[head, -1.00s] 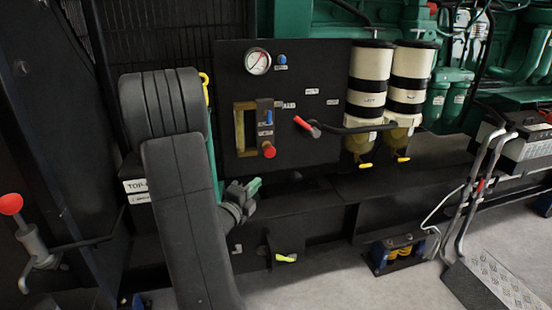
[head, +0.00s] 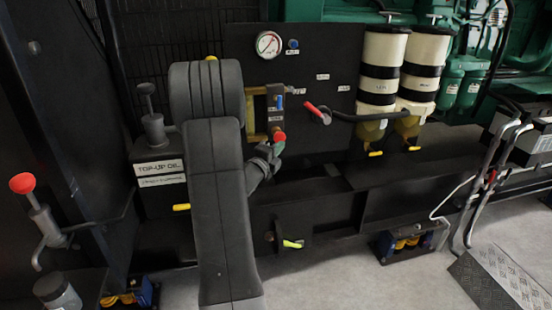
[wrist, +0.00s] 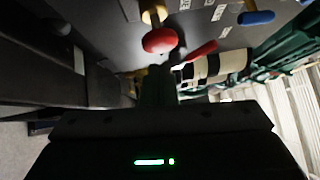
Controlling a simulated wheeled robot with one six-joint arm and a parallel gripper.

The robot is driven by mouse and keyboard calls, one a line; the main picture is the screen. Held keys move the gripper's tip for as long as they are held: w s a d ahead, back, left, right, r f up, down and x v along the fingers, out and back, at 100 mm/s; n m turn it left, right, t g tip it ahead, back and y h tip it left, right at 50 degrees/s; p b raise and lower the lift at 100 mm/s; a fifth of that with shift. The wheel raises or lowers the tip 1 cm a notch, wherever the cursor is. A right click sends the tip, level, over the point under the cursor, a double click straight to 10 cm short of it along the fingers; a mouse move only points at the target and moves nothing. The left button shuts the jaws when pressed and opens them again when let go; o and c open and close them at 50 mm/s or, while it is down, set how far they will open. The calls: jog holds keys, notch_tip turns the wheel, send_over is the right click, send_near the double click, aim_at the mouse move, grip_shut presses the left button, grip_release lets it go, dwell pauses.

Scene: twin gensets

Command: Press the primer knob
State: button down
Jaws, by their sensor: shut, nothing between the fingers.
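A round red knob (head: 279,137) sits on a brass stem low on the black panel (head: 330,55), below a small blue-handled valve (head: 279,102). Its label is too small to read as primer. My gripper (head: 277,148) is right at the red knob, just below it in the head view, with green fingertips shut and empty. In the wrist view the red knob (wrist: 160,40) stands just beyond the green fingertips (wrist: 158,80). I cannot tell whether they touch. My arm hides part of the panel's left side.
A red-handled lever (head: 317,112) and two banded filters (head: 383,70) are to the right. A pressure gauge (head: 269,44) is above. The top-up oil box (head: 160,175) and a red-topped hand pump (head: 24,184) are to the left.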

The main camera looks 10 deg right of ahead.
aim_at(277, 140)
jog(key=shift+w+r, duration=0.1)
jog(key=shift+w, duration=0.65)
jog(key=shift+w+b, duration=0.6)
jog(key=shift+w, duration=0.55)
jog(key=shift+w+a+r, duration=0.1)
